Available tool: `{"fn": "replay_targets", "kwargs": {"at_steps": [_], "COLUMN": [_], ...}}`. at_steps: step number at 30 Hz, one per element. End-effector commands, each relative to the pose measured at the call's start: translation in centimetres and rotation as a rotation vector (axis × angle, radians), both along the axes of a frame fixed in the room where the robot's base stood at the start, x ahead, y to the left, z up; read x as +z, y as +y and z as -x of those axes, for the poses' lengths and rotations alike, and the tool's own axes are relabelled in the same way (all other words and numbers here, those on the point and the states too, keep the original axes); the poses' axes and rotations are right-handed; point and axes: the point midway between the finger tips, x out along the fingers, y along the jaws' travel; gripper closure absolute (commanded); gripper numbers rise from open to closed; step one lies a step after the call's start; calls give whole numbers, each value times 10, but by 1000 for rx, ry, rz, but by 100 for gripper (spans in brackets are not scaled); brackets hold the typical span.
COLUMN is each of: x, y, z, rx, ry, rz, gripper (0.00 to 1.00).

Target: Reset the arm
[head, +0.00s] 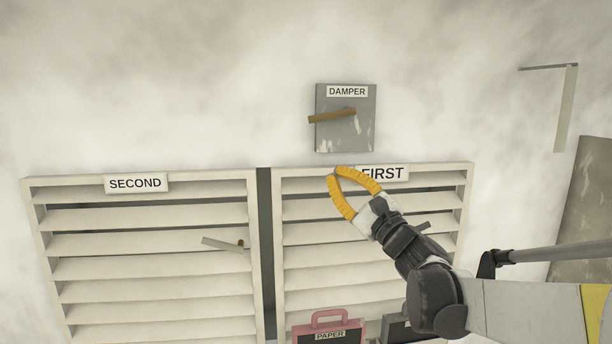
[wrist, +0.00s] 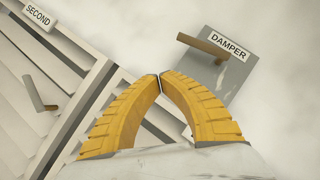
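My gripper (head: 333,174) has two curved yellow fingers. It is raised in front of the top of the louvred door labelled FIRST (head: 469,200), just left of its label and below the damper box. In the wrist view the fingertips of my gripper (wrist: 160,77) meet, with a gap between the curved fingers lower down and nothing held. My arm reaches in from the lower right, bent at the wrist, and covers part of the FIRST door and its handle (head: 424,226).
A grey DAMPER box (head: 330,138) with a brown lever (head: 330,116) is on the wall. The louvred SECOND door (head: 150,221) has a handle (head: 222,244). A pink PAPER case (head: 329,320) and a dark case (head: 398,330) are below. A bracketed strip (head: 566,110) hangs at right.

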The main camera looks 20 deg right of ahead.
Motion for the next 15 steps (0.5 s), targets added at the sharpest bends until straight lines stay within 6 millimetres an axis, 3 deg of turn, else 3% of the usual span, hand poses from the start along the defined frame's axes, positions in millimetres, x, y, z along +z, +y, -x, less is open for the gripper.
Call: {"fn": "replay_targets", "kwargs": {"at_steps": [8, 11, 14, 15], "x": [-6, -32, -81, -106], "y": [7, 35, 82, 102], "z": [1, 7, 22, 31], "rx": [6, 31, 81, 105], "ry": [8, 42, 102, 129], "rz": [23, 127, 326, 424], "gripper": [100, 100, 100, 100]}}
